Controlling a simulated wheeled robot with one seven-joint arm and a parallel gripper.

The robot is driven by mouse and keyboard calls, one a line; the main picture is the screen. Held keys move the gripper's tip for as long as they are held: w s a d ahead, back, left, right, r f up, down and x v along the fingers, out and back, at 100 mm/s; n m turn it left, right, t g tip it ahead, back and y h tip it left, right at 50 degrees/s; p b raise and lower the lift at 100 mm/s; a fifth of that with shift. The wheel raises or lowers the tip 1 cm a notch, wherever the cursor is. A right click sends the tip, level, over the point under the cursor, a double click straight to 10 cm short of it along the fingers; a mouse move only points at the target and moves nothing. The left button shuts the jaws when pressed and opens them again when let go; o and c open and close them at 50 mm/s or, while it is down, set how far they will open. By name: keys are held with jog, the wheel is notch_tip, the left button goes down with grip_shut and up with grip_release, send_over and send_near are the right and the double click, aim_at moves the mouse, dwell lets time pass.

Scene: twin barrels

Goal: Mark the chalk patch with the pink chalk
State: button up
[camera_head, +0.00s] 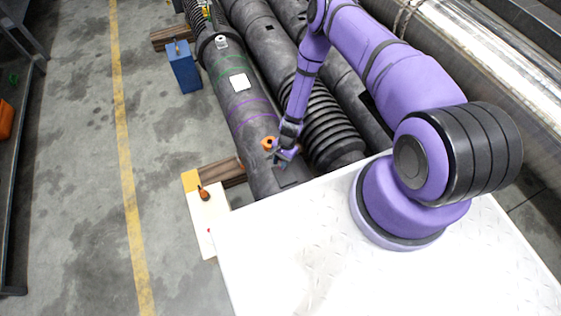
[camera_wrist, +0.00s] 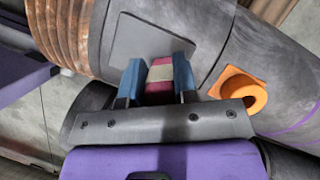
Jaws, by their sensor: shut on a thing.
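The pink chalk (camera_wrist: 158,86), with a pale band around it, is between the blue fingers of my gripper (camera_wrist: 158,65) in the wrist view. My gripper is shut on it. A flat dark grey square patch (camera_wrist: 138,36) lies on the barrel just beyond the chalk; I cannot tell whether the chalk touches it. In the head view my gripper (camera_head: 284,157) is low over the near end of the left barrel (camera_head: 254,124). The patch there (camera_head: 287,177) is partly hidden, and the chalk is too small to make out.
An orange ring-shaped holder (camera_wrist: 240,88) sits on the barrel right beside my gripper. A white square (camera_head: 239,81) and green and purple bands lie farther along the barrel. A ribbed black section (camera_head: 335,128) is close on the right. A blue box (camera_head: 184,66) stands on the floor.

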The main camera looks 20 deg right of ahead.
jog(key=shift+f, duration=0.55)
dwell(0.4)
jog(key=shift+s, duration=0.25)
jog(key=shift+s, duration=0.3)
jog(key=shift+s, duration=0.25)
jog(key=shift+s, duration=0.25)
jog(key=shift+s, duration=0.15)
jog(key=shift+s, duration=0.3)
jog(key=shift+s, duration=0.2)
jog(key=shift+s, duration=0.4)
